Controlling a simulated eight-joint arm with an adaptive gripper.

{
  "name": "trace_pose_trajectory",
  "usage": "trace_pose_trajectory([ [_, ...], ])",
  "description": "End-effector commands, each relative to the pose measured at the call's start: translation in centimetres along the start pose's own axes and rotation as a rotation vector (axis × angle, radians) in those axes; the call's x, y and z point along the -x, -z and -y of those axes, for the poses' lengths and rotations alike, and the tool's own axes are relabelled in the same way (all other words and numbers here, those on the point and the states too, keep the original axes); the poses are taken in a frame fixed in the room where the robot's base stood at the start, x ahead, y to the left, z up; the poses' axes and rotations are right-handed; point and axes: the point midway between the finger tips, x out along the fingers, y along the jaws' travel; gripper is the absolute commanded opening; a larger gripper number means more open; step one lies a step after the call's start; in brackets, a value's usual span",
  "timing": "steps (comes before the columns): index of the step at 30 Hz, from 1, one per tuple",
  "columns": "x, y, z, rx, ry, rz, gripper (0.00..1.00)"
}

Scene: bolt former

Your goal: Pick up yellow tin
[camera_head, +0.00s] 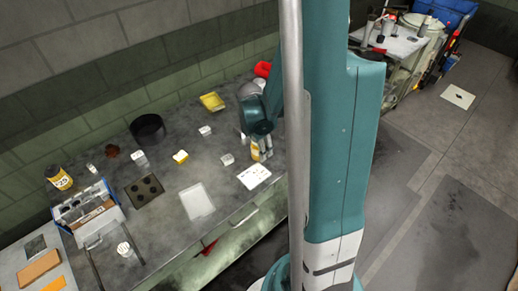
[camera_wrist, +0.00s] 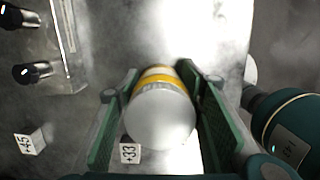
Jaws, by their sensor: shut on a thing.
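The yellow tin (camera_wrist: 161,112) shows in the wrist view with a pale round lid facing the camera and a yellow band around its side. It sits between the two green finger pads of my gripper (camera_wrist: 160,92), which is shut on it. In the head view my gripper (camera_head: 262,148) is low over the back-right part of the workbench, partly hidden by my arm. A small yellow and white piece of the tin (camera_head: 255,153) shows beside the fingers there. I cannot tell whether the tin touches the bench.
The bench (camera_head: 160,215) holds a yellow tray (camera_head: 212,102), a black bowl (camera_head: 147,129), a yellow-labelled jar (camera_head: 60,178), a white sheet (camera_head: 254,176) and small numbered white tags (camera_wrist: 129,153). Dark-tipped items lie at upper left in the wrist view.

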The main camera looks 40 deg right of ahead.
Motion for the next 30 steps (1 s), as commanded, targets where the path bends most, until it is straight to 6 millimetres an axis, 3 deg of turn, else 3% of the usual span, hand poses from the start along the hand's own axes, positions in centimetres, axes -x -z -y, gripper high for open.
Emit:
trace_pose_trajectory([
  [14,1.4,-0.2,0.0,0.0,0.0,0.0,0.23],
  [30,7.4,-1.1,0.0,0.0,0.0,0.0,0.23],
])
